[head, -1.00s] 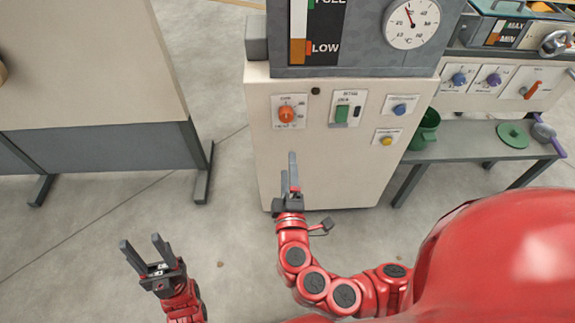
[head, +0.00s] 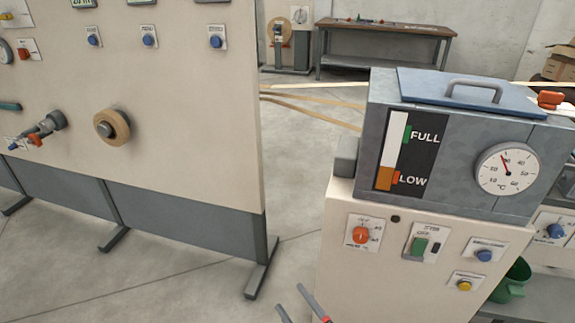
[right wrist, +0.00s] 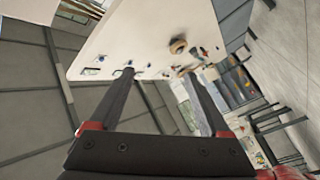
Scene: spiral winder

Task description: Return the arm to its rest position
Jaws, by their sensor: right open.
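My right gripper (head: 290,299) shows only by its finger tips at the bottom edge of the head view, in front of and left of the cream cabinet (head: 335,270). In the right wrist view its two fingers (right wrist: 157,74) stand apart with nothing between them. Beyond them, that view shows a tilted cream panel and the floor. The rest of the right arm is below the head picture. My left gripper is not in view.
A grey tank (head: 455,190) with a FULL/LOW gauge and a dial sits on the cabinet. A large cream panel (head: 190,150) with knobs and a brown roll (head: 123,127) stands left. Bare floor lies between them. A workbench (head: 385,30) stands at the back.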

